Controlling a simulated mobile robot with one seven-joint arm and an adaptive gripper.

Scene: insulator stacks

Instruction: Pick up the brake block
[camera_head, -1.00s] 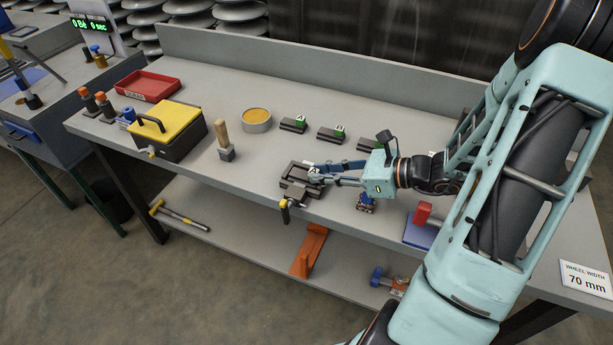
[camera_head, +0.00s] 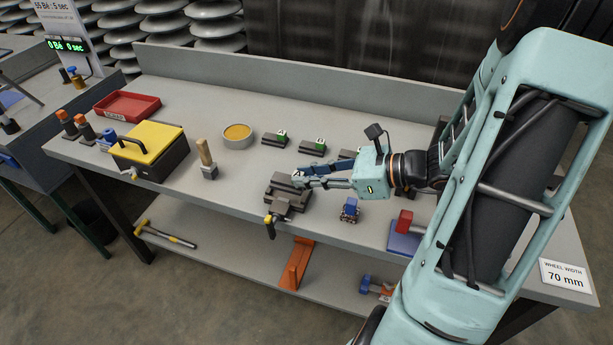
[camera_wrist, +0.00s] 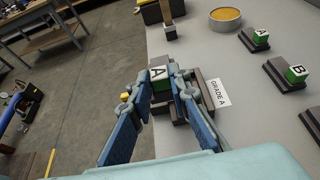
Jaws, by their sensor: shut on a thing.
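A small green block with a white top marked A (camera_wrist: 158,75) shows between my fingers in the wrist view; I take it for the brake block. My gripper (camera_head: 300,178) is shut on it, with a blue finger on either side. In the head view the fingers mostly hide the block. It is over a dark vise-like fixture (camera_head: 282,205) with a yellow-tipped handle at the bench's front edge. I cannot tell whether the block touches the fixture. A GRADE A label (camera_wrist: 220,92) lies beside the fixture.
Dark blocks with green cubes marked A (camera_wrist: 257,37) and B (camera_wrist: 297,73) lie behind on the bench. A round tin (camera_head: 237,137), wooden-handled tool (camera_head: 207,160) and yellow-lidded box (camera_head: 152,150) stand left. A small blue item (camera_head: 350,208) stands right of the fixture.

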